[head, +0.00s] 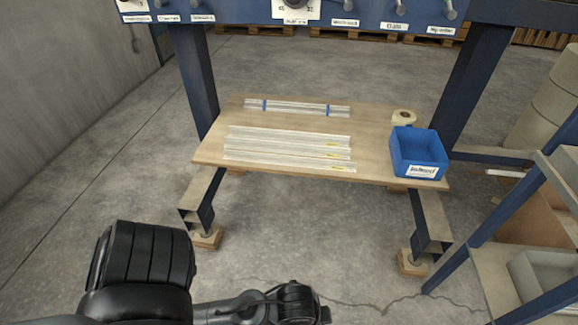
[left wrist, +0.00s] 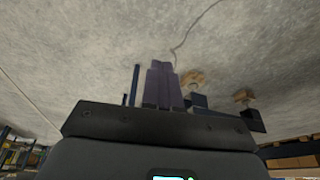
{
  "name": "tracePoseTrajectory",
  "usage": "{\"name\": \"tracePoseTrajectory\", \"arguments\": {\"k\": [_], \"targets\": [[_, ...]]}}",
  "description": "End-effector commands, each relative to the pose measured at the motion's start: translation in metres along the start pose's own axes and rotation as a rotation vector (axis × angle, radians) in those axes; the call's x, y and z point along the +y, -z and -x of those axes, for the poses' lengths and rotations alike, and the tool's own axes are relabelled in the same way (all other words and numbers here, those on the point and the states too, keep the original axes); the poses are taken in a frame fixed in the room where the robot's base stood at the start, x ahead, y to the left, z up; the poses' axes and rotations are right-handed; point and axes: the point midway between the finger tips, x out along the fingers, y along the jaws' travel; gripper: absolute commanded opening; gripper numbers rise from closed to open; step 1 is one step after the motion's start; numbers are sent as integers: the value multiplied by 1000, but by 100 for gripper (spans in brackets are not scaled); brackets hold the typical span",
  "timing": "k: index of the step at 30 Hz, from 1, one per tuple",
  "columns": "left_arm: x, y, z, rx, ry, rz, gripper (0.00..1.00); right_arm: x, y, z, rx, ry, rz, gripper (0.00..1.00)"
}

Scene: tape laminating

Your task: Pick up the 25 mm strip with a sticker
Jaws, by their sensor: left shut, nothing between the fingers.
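Three pale strips lie side by side on the wooden table in the head view: a back strip (head: 285,134), a middle strip (head: 280,148) and a front strip (head: 285,161). Each has a small yellow sticker near its right end; the print is too small to read, so I cannot tell which is 25 mm. My left arm is low at the bottom left of the head view, well short of the table. My left gripper (left wrist: 164,85) shows in the left wrist view with its fingers together and empty, over the floor. My right gripper is not in view.
The wooden table (head: 375,165) also holds a strip bundle (head: 298,107) with blue bands at the back, a tape roll (head: 403,117) and a blue bin (head: 418,153) at the right. Blue frame posts stand at both sides. A shelf unit (head: 500,270) is at far right.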

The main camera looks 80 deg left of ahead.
Motion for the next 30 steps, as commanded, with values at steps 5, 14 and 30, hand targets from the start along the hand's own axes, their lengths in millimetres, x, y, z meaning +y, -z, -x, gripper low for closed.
{"name": "tracePoseTrajectory", "arguments": {"k": [5, 14, 30], "targets": [[0, 1, 2, 3, 0, 0, 0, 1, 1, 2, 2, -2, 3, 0], [0, 1, 2, 2, 0, 0, 0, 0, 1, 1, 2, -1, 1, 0], [-2, 1, 0, 3, 7, -16, 33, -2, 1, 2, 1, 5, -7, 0]]}}
